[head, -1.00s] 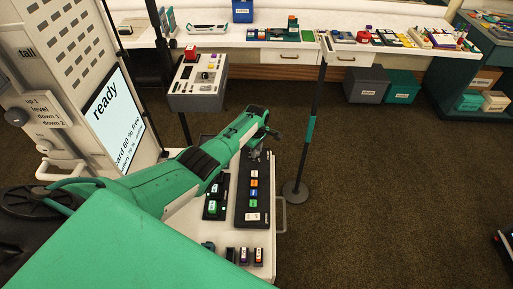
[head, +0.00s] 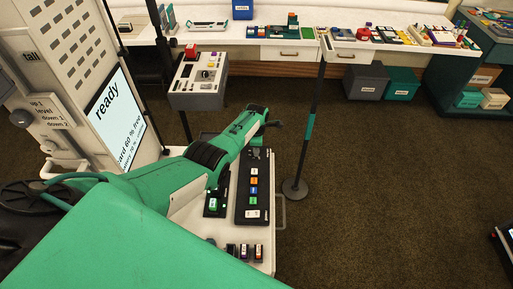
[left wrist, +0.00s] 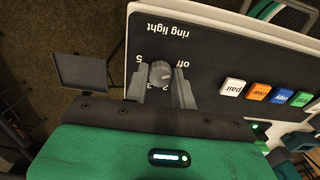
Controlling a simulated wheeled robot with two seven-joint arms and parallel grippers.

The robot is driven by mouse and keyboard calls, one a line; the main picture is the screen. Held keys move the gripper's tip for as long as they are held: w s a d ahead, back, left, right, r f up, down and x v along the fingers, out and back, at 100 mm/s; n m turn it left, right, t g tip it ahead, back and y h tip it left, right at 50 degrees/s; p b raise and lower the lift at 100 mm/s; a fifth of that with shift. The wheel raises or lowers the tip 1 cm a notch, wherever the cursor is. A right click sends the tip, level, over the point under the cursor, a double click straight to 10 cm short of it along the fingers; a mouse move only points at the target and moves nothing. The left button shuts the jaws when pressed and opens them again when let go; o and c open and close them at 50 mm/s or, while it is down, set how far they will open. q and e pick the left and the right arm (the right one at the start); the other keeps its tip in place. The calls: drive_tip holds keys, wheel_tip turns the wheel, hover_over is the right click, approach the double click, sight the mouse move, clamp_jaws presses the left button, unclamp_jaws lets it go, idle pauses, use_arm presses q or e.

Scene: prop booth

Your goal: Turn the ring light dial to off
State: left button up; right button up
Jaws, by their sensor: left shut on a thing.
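The ring light dial (left wrist: 160,72) is a small grey knob at the end of a black control panel (head: 252,190). In the left wrist view the panel (left wrist: 210,55) reads "ring light" upside down, with "off", "5", "3" and "2" around the dial. My left gripper (left wrist: 163,88) has its two grey fingers on either side of the dial and is shut on it. The dial's pointer is too small to read surely. In the head view my left gripper (head: 257,144) is at the panel's far end, partly hidden by my arm, and the dial is hidden.
White, orange, blue and green buttons (left wrist: 258,92) sit in a row beside the dial. The panel lies on a white cart (head: 228,228). A grey control box (head: 198,82) and a thin black stand (head: 313,110) are close by. Open floor lies right.

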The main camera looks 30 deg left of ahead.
use_arm(q)
drive_tip(key=shift+r, duration=0.1)
idle(0.3)
drive_tip(key=o, duration=1)
drive_tip(key=shift+r, duration=0.4)
wheel_tip(320, 180, up, 5)
drive_tip(key=shift+f+p, duration=0.2)
drive_tip(key=shift+p, duration=0.55)
wheel_tip(320, 180, up, 8)
drive_tip(key=b, duration=0.1)
drive_tip(key=shift+r, duration=0.15)
